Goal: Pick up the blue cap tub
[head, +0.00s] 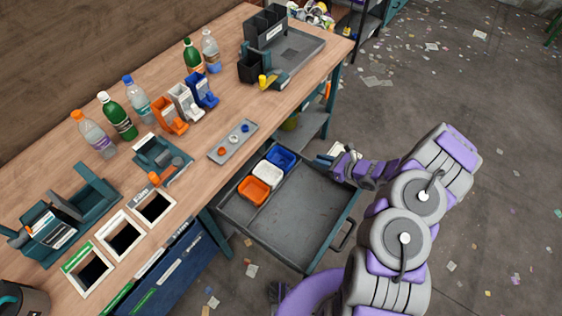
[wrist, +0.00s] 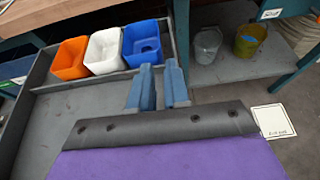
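The blue cap tub (head: 281,157) sits in the back corner of the pulled-out grey drawer (head: 310,215), at the end of a row with a white tub (head: 268,174) and an orange tub (head: 253,190). In the wrist view the blue tub (wrist: 143,45) is upright, just beyond my fingertips. My gripper (wrist: 159,72) shows two blue fingers with a narrow gap between them and nothing held. In the head view my gripper (head: 325,159) is at the drawer's right edge, right of the blue tub and apart from it.
The wooden bench (head: 225,105) holds bottles, coloured dispensers and a small grey tray (head: 233,141) with caps. A grey bucket (wrist: 206,45) and an olive bucket (wrist: 249,40) stand on the shelf beside the drawer. The drawer floor in front of the tubs is clear.

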